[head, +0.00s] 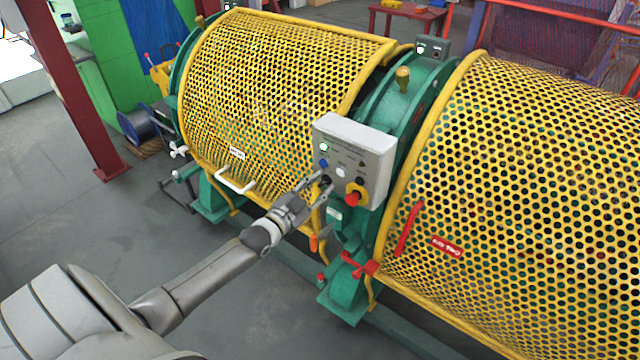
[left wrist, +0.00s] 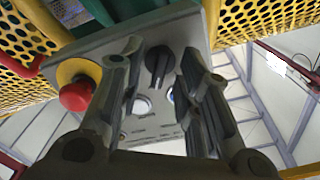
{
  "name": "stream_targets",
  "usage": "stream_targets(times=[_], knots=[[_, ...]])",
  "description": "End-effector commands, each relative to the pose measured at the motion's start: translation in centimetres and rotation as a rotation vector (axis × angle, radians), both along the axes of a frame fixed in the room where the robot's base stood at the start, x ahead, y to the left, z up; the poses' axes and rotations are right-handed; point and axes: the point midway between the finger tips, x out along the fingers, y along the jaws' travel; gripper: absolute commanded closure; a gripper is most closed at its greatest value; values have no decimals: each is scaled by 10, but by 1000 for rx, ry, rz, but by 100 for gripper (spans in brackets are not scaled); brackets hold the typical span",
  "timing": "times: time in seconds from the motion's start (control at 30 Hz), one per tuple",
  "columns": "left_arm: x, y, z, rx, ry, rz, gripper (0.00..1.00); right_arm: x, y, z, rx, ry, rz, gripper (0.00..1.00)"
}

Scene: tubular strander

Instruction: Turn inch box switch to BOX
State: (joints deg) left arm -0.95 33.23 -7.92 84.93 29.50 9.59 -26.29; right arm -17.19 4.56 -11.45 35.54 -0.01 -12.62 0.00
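The grey inch box (head: 352,150) is mounted between the two yellow guards in the head view. Its face carries a black rotary switch (left wrist: 158,64), clear in the left wrist view, with its label too small to read. My left gripper (head: 314,183) reaches up to the lower left part of the box face. In the left wrist view its two fingers (left wrist: 164,60) stand apart, one on each side of the switch. I cannot tell whether they touch it. My right gripper is out of view.
A red emergency stop button (left wrist: 75,96) on a yellow base sits beside the switch. A white button (head: 342,172) and a blue button (head: 323,163) are also close. Yellow perforated guards (head: 270,80) flank the box. A red lever (head: 360,266) is below.

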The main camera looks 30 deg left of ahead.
Motion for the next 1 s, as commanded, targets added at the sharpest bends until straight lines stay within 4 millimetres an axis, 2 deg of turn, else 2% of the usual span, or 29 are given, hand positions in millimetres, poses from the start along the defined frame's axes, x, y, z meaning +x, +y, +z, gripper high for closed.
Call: stream_targets(times=[0.13,0.47,0.7,1.0], knots=[[9,-1,0,0,0,1,69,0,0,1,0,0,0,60],[12,-1,0,0,0,0,69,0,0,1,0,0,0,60],[12,-1,0,1,0,0,97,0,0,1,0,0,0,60],[12,-1,0,-35,4,0,98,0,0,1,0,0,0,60]])
